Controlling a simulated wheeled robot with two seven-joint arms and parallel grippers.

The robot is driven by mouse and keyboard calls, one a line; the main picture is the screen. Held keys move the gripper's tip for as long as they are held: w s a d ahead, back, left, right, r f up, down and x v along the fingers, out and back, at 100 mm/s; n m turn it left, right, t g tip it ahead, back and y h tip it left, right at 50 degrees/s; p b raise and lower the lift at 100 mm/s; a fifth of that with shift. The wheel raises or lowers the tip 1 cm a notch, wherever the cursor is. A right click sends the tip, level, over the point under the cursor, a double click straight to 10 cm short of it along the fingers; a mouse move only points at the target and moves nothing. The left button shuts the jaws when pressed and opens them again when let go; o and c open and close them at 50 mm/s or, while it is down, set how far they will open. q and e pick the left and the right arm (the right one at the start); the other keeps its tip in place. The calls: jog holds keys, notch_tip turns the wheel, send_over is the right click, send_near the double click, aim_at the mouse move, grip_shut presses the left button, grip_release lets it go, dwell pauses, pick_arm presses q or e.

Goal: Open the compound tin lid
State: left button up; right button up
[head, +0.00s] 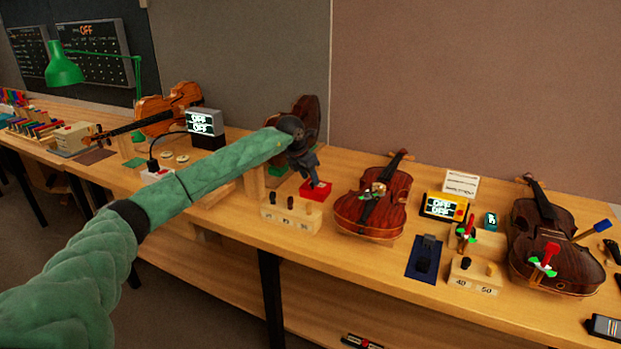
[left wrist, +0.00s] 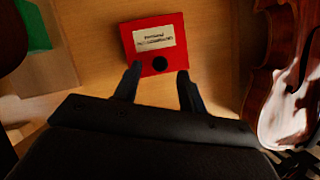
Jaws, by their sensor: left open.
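The compound tin is a small red box (head: 315,190) on the bench, below my left gripper in the head view. In the left wrist view the red tin (left wrist: 172,66) shows a pale label and a round black knob (left wrist: 160,64) near its front edge. My left gripper (head: 312,180) reaches down over the tin; in the left wrist view the open fingers (left wrist: 158,76) lie either side of the tin's near edge, with the knob between their lines. I cannot tell whether they touch the tin. The lid seam cannot be made out. My right gripper is not in view.
A wooden block with several pegs (head: 291,212) stands just in front of the tin. A violin (head: 373,203) lies close to its right, also in the left wrist view (left wrist: 288,85). A dark violin body (head: 305,118) stands behind my left gripper.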

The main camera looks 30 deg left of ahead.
pick_arm(q)
jog(key=shift+x, duration=1.05)
grip_shut()
jog(key=shift+r, duration=0.1)
